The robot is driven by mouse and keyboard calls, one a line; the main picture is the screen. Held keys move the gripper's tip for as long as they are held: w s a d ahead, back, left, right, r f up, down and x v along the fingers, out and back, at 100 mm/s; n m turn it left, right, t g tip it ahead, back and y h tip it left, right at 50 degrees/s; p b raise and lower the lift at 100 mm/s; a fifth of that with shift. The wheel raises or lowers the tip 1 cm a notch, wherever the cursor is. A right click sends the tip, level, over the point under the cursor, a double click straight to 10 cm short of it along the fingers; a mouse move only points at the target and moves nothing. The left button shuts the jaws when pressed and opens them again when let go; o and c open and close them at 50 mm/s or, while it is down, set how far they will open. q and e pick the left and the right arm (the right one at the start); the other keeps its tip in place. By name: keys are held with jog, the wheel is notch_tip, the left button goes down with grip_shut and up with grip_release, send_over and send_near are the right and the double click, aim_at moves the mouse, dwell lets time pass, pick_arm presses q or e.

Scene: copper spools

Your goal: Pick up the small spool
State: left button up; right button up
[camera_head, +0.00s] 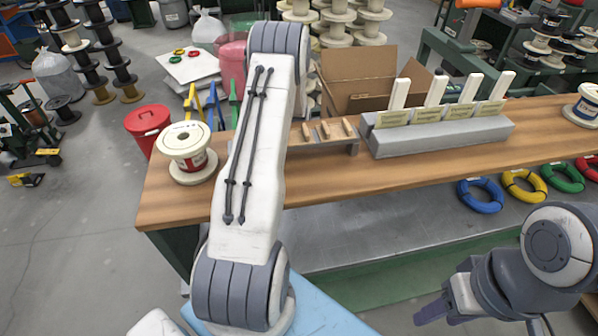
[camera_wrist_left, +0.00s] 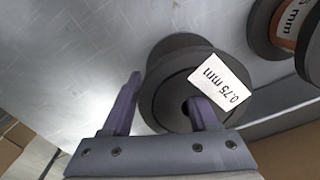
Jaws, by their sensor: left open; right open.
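A dark grey spool (camera_wrist_left: 168,98) with a white "0.75 mm" label shows in the left wrist view, over a grey surface. My left gripper (camera_wrist_left: 165,88) is open there, its two purple fingers apart. The right finger overlaps the spool's hub in the picture, and the left finger is beside its rim. I cannot tell whether either finger touches it. In the head view my left arm hides this gripper and spool. My right gripper (camera_head: 478,318) is open and empty at the bottom right of the head view, partly cut off.
Two more spools (camera_wrist_left: 275,30) are at the upper right of the left wrist view. The wooden bench (camera_head: 340,195) carries a cream spool (camera_head: 187,152), a grey label block (camera_head: 440,138) and another spool (camera_head: 588,103). Coloured wire coils (camera_head: 480,195) lie on the shelf below.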

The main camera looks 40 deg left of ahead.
pick_arm(q)
jog(key=shift+r, duration=0.1)
grip_shut()
dwell(1.2)
